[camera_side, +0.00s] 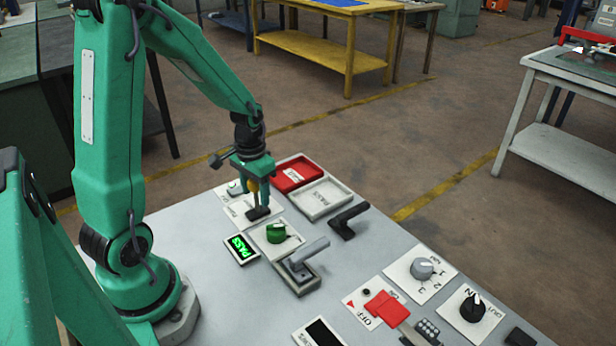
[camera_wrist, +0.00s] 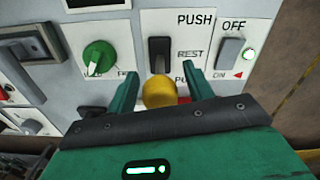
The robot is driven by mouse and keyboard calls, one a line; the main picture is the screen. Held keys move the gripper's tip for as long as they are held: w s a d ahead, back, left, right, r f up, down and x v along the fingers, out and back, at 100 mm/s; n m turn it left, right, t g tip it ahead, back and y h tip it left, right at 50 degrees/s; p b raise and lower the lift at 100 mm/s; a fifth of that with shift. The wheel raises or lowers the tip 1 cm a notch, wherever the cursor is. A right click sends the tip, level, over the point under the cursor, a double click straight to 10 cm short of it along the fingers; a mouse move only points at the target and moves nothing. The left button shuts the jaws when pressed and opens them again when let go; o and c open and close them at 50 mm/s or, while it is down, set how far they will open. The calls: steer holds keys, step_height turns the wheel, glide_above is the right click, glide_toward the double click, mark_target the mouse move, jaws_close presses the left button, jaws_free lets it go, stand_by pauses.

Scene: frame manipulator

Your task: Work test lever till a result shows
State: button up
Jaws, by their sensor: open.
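The test lever is a yellow ball knob (camera_wrist: 159,91) over a black slotted base (camera_wrist: 159,53), on a plate marked PUSH and REST. In the side view the yellow knob (camera_side: 251,184) shows partly behind a finger, above the black base (camera_side: 258,212). My gripper (camera_wrist: 162,76) is open, with one finger on each side of the knob and a gap on both sides. In the side view my gripper (camera_side: 254,196) points down over the lever's plate. The small result display (camera_side: 241,248) shows PASS in lit green letters.
A green rotary knob (camera_side: 277,234) stands beside the lever's plate. A grey OFF/ON switch (camera_wrist: 229,53) with a lit lamp is on the other side. A grey handle (camera_side: 306,256), a black handle (camera_side: 349,219), a red tray (camera_side: 276,180) and a white tray (camera_side: 343,197) are nearby.

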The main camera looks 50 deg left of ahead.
steer(key=shift+f, duration=0.65)
jaws_close()
